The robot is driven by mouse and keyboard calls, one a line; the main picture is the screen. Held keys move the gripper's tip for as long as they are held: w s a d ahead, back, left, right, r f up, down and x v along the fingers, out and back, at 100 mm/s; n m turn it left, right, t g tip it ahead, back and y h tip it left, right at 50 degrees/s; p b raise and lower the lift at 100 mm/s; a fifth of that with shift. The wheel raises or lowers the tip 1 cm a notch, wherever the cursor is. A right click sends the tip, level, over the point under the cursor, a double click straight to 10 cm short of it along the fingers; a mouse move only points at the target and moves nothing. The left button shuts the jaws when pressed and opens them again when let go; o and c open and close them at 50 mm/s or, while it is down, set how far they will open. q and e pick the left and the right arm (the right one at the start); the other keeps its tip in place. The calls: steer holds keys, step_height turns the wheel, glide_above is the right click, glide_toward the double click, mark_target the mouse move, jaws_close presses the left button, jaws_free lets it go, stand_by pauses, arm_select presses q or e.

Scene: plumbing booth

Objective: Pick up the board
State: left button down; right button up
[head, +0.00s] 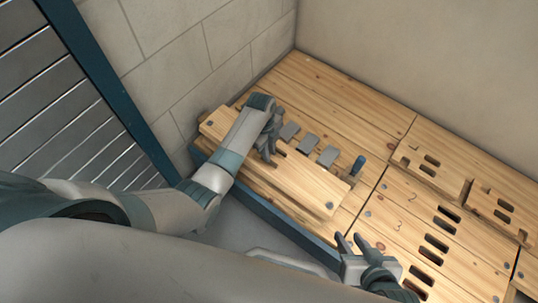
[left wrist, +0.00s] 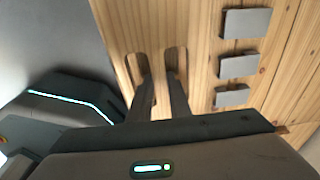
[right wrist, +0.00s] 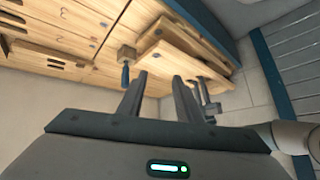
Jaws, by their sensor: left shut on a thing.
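The board (head: 300,184) is a long pale wooden plank along the front left edge of the bench, with a dark screw near its end. My left gripper (head: 272,155) is shut on it near its middle. In the left wrist view, its fingers (left wrist: 158,85) reach to two slots in the board (left wrist: 118,35). I cannot tell whether the board touches the bench. The arm hides part of it in the head view. My right gripper (head: 346,242) is empty and open near the bench's front edge; its fingers (right wrist: 160,90) stand apart in the right wrist view.
Slotted wooden blocks (head: 428,165) lie on the right of the bench. Beige walls (head: 350,35) close off the back and left; a slatted shutter (head: 60,100) stands at left.

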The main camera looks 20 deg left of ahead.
arm_select(q)
steer(key=shift+r, duration=1.35)
arm_select(e)
steer(key=shift+s+d+f+g, duration=0.2)
steer(key=shift+s+d+g, duration=0.1)
steer(key=shift+d, duration=0.15)
arm_select(q)
steer(key=shift+r+p, duration=0.1)
steer(key=shift+p, duration=0.2)
arm_select(e)
steer(key=shift+w, duration=0.1)
